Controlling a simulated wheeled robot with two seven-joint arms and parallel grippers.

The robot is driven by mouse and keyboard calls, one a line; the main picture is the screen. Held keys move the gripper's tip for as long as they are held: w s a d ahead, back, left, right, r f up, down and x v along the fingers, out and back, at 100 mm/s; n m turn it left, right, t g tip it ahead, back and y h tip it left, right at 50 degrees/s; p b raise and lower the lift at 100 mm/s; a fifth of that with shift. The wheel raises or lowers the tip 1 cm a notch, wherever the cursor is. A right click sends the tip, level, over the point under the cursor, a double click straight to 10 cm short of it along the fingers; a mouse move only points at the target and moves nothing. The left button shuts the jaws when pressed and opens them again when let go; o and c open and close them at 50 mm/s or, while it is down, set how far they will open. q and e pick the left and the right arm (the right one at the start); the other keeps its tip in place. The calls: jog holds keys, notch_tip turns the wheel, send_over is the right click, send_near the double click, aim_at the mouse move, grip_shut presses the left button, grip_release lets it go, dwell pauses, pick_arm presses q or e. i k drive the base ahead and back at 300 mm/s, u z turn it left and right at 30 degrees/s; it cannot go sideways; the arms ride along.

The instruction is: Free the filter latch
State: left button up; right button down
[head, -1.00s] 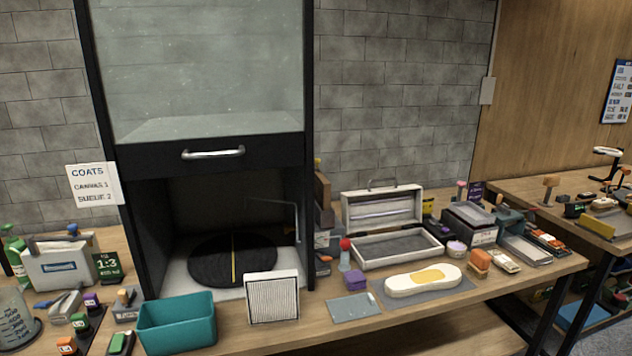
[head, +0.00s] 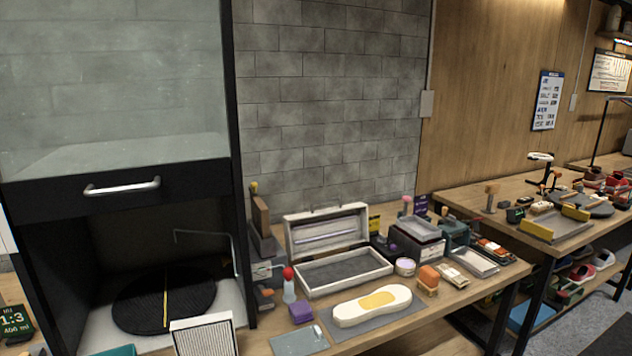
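A white pleated filter panel (head: 205,336) stands upright at the front of the black spray booth (head: 115,190), cut off by the bottom edge of the head view. I cannot make out a latch on it. The booth's glass sash is raised, with a silver handle (head: 122,187) on its black lower bar. Inside are a round black turntable (head: 140,300) with a yellow stripe and a thin bent metal rod (head: 205,236) near the right wall. Neither of my grippers is in view.
Right of the booth, the bench holds an open white case (head: 345,272), a white sole (head: 372,304) on a grey mat, a purple block (head: 301,312) and a red-topped bottle (head: 289,286). A second table (head: 470,205) stands further right.

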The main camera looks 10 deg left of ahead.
aim_at(251, 188)
jog(key=z, duration=0.15)
jog(key=i, duration=0.95)
jog(key=u, duration=0.75)
jog(key=i, duration=0.55)
jog(key=u, duration=0.6)
jog(key=k, duration=0.45)
jog(key=u, duration=0.8)
